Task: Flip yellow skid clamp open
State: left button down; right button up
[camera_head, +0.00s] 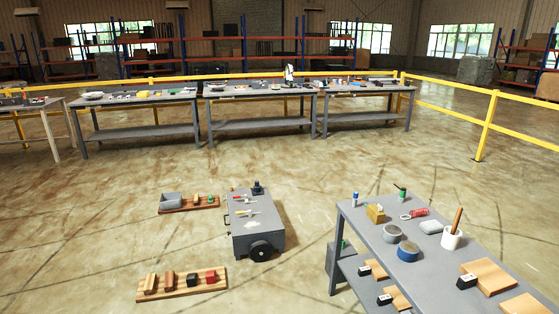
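A low grey box-like unit (270,228) with a black wheel (260,250) stands on the floor in the lower middle. A small yellow item (246,212) lies on its top; it is too small to tell whether this is the skid clamp or whether it is open or shut. Small red-and-white items (243,198) lie farther back on the same top, and a dark blue fitting (257,188) stands at its far end. Neither of my grippers is in view.
Wooden boards with small blocks lie left of the unit, one far (190,208) and one near (182,293). A grey table (352,222) with tape rolls, a mug and boxes stands at right. Grey workbenches (262,92) and a yellow railing (485,125) are behind.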

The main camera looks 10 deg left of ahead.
aim_at(249, 212)
jog(key=i+u, duration=0.4)
jog(key=i, duration=1.3)
jog(key=i+z, duration=0.15)
jog(key=i, duration=0.35)
jog(key=i+j+z, duration=0.15)
jog(key=i, duration=0.3)
jog(key=i+j+z, duration=0.2)
jog(key=i, duration=0.25)
jog(key=i+j+z, duration=0.15)
jog(key=i, duration=0.3)
jog(key=i+j+z, duration=0.15)
jog(key=i+j, duration=0.2)
jog(key=i, duration=0.1)
